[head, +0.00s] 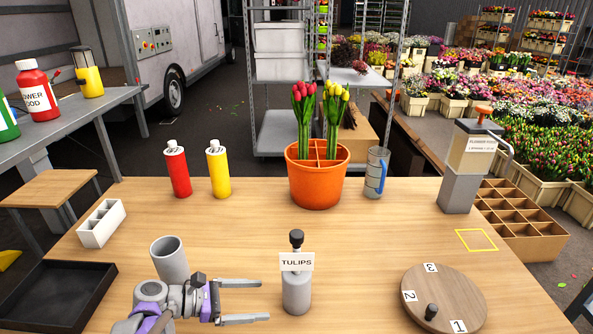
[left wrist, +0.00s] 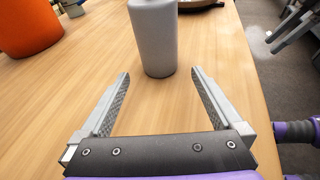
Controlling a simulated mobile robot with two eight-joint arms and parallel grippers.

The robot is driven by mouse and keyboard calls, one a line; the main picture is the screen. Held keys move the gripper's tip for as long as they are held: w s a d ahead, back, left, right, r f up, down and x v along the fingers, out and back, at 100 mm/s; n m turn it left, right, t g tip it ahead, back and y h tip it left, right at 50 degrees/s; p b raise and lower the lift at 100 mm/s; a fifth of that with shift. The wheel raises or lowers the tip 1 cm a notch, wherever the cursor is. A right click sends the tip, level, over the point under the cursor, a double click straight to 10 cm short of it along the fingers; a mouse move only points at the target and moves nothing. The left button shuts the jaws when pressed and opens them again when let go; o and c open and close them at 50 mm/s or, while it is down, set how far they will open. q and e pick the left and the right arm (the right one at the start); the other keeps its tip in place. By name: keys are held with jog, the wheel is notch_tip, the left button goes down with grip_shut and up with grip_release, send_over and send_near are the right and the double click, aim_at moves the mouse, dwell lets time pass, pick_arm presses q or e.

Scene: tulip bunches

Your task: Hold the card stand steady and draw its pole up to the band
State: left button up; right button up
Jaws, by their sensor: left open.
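The card stand (head: 297,291) stands upright on the table, with a grey cylindrical body, a white card reading TULIPS (head: 297,262) and a dark knob (head: 296,238) on top of its pole. No band can be made out on the pole, which the card partly hides. My left gripper (head: 265,301) is open and empty, just left of the stand's body, fingers pointing at it. In the left wrist view the grey body (left wrist: 155,38) is just beyond and between the open fingertips (left wrist: 160,78), apart from them. My right gripper is not in view.
A grey cup (head: 169,259) stands behind my left gripper. A round wooden turntable (head: 460,287) with numbered cards lies to the right. Table around the stand is clear.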

aim_at(292, 297)
pick_arm(q)
jog(key=shift+w+d+f, duration=0.2)
jog(key=shift+w+d, duration=0.05)
jog(key=shift+d, duration=0.05)
jog(key=b+x, duration=0.2)
jog(key=x, duration=0.7)
jog(key=shift+d, duration=0.1)
jog(key=c, duration=0.9)
dwell(0.4)
